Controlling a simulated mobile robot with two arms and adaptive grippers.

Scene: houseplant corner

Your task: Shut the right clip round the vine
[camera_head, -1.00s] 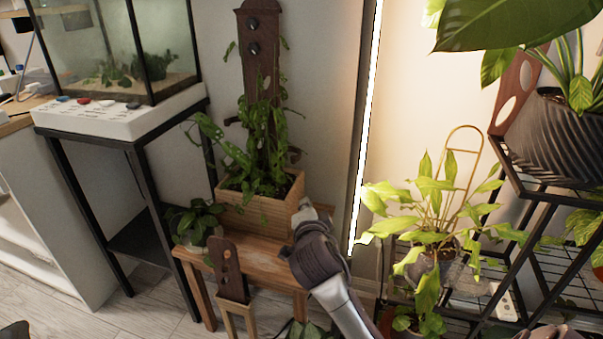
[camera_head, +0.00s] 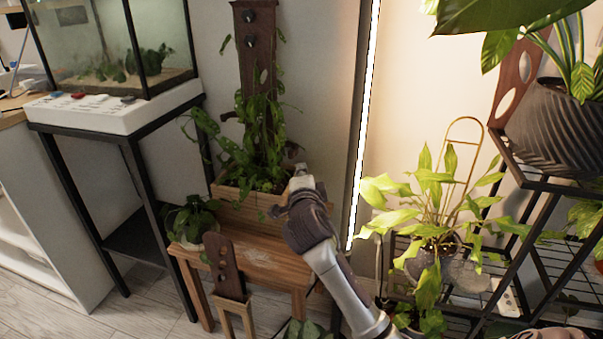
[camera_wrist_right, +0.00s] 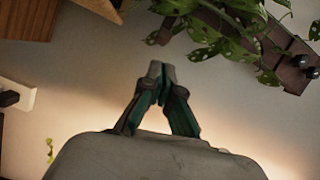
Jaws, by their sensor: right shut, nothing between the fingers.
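The green vine (camera_head: 255,145) climbs a dark wooden board (camera_head: 258,75) out of a wooden planter (camera_head: 240,205). A small dark brown piece, probably the right clip (camera_head: 292,149), sticks out at the vine's right side. In the right wrist view a brown piece (camera_wrist_right: 165,31) shows among the leaves; whether it is open or round a stem I cannot tell. My right gripper (camera_head: 301,172) is at the planter's right end, just below that piece. In the wrist view its fingertips (camera_wrist_right: 160,72) are together and empty, apart from the leaves. My left gripper is not in view.
The planter stands on a low wooden bench (camera_head: 250,262) with a small potted plant (camera_head: 193,222). A glass tank (camera_head: 115,50) on a black stand is at left. A lit strip (camera_head: 362,130) and a plant rack (camera_head: 535,205) are at right.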

